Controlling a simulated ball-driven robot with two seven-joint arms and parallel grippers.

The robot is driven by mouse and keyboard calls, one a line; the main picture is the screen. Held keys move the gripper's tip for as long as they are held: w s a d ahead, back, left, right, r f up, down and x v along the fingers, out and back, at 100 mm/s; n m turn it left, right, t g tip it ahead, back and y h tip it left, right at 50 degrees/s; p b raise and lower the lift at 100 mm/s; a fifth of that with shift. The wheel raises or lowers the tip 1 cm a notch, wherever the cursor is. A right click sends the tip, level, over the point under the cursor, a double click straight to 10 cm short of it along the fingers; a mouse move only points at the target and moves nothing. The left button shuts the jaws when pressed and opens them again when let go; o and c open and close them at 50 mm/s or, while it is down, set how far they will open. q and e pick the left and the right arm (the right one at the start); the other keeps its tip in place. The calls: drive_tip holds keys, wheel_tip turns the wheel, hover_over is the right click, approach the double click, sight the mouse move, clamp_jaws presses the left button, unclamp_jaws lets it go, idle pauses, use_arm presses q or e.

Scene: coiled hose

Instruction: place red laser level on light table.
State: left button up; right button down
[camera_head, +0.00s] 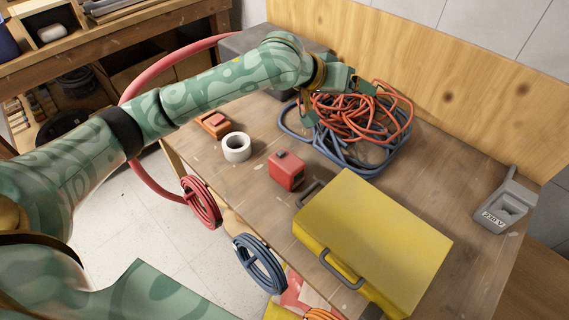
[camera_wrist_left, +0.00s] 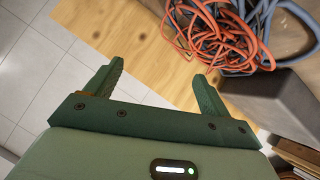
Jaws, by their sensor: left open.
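The red laser level (camera_head: 287,171), a small red box with a dark patch on top, stands on the light wooden table (camera_head: 245,185) near its middle. It is left of the yellow case. My left gripper (camera_head: 336,103) is at the far side of the table, over the coiled orange hose (camera_head: 372,112), well beyond the laser level. In the left wrist view its two fingers (camera_wrist_left: 156,84) are apart with nothing between them. The laser level is not seen in that view. My right gripper is not in view.
A yellow case (camera_head: 375,235) fills the table's near right. A white tape roll (camera_head: 236,147) and an orange tool (camera_head: 214,123) stand at left. Blue hose (camera_head: 358,163) lies under the orange one. A grey 230 V unit (camera_head: 505,207) stands at right. A wooden board (camera_head: 430,75) rises behind.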

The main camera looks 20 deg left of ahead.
use_arm(q)
drive_tip(key=a+f+n+g+y, duration=0.2)
drive_tip(key=a+n+g+y, duration=0.2)
drive_tip(key=n, duration=0.2)
drive_tip(key=n+g+y, duration=0.2)
drive_tip(key=n+g, duration=0.3)
drive_tip(key=n, duration=0.4)
approach(288, 161)
wheel_tip(288, 161, down, 8)
drive_tip(key=b, duration=0.5)
drive_tip(key=shift+w+d+f, duration=0.15)
drive_tip(key=shift+f, duration=0.1)
drive_tip(key=f+b, duration=0.5)
drive_tip(key=shift+w+a+f, duration=0.15)
drive_tip(key=shift+a+f, duration=0.1)
drive_tip(key=shift+r, duration=0.2)
drive_tip(key=c, duration=1.4)
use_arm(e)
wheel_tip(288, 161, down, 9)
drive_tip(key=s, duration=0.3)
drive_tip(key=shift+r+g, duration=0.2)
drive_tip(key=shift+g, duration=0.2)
